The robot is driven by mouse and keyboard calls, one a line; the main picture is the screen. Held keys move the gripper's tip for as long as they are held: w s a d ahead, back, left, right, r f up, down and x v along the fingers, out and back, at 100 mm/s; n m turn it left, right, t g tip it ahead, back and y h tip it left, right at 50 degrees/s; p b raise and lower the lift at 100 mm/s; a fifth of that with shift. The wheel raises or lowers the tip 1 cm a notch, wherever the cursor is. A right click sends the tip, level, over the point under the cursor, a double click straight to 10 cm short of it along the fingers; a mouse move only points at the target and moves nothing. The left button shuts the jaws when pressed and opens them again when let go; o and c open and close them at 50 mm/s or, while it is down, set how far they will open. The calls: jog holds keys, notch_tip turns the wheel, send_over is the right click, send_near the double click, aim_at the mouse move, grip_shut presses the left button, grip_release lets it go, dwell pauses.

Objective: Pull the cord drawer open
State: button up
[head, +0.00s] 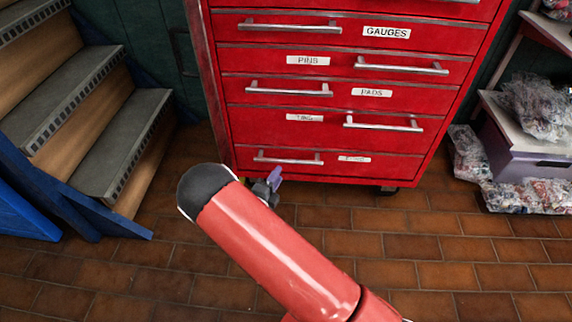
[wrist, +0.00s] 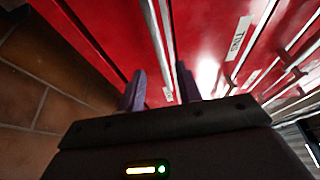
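A red tool cabinet (head: 330,140) has several stacked drawers with bar handles and white labels. No label clearly reads "cord"; the bottom drawer's label (head: 354,159) is too blurred to read. That drawer's handle (head: 288,158) is at the left, and the drawer looks shut. My gripper (head: 273,182) is just below this handle in the head view, partly hidden by my arm. In the wrist view, my gripper (wrist: 161,88) has its two purple fingers apart. A metal handle bar (wrist: 157,50) runs toward the gap between them; contact cannot be told.
Wooden steps with grey treads (head: 90,140) stand at the left. A shelf with bagged parts (head: 535,108) and a purple box (head: 530,150) is at the right. More bags (head: 525,195) lie low there. The brown tile floor (head: 450,255) before the cabinet is clear.

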aim_at(287, 163)
jog(key=x, duration=0.6)
jog(key=shift+w+d, duration=0.15)
grip_shut()
